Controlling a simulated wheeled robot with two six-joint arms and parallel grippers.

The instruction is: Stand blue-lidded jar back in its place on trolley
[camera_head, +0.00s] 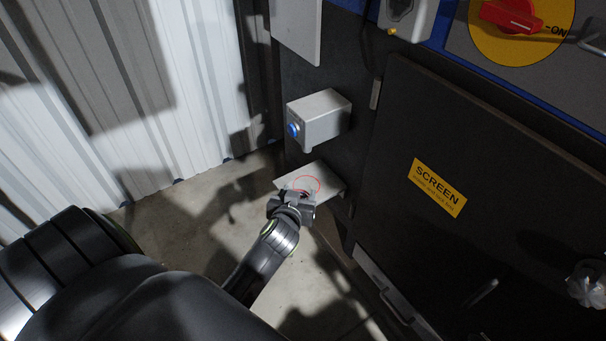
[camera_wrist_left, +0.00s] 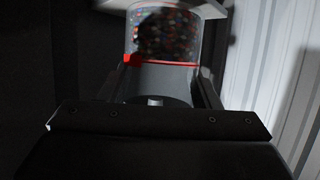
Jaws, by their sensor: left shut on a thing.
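My left gripper (camera_head: 298,194) is at a small light grey shelf (camera_head: 328,188) on the side of a dark machine. A thin red ring (camera_head: 319,182) shows at the shelf, just past the fingers. In the left wrist view, a clear jar (camera_wrist_left: 180,35) full of multicoloured bits stands between the fingers, with a red band (camera_wrist_left: 175,63) at its near end. My left gripper is shut on this jar. The jar is hardly visible in the head view. I cannot make out its blue lid in either view. No trolley can be made out. My right gripper is not in view.
A grey box (camera_head: 323,118) with a blue button (camera_head: 293,130) juts out just above the shelf. The dark cabinet door (camera_head: 440,130) with a yellow SCREEN label (camera_head: 438,187) is on the right. A white corrugated wall (camera_head: 120,80) is behind left. Bare floor (camera_head: 165,215) lies below.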

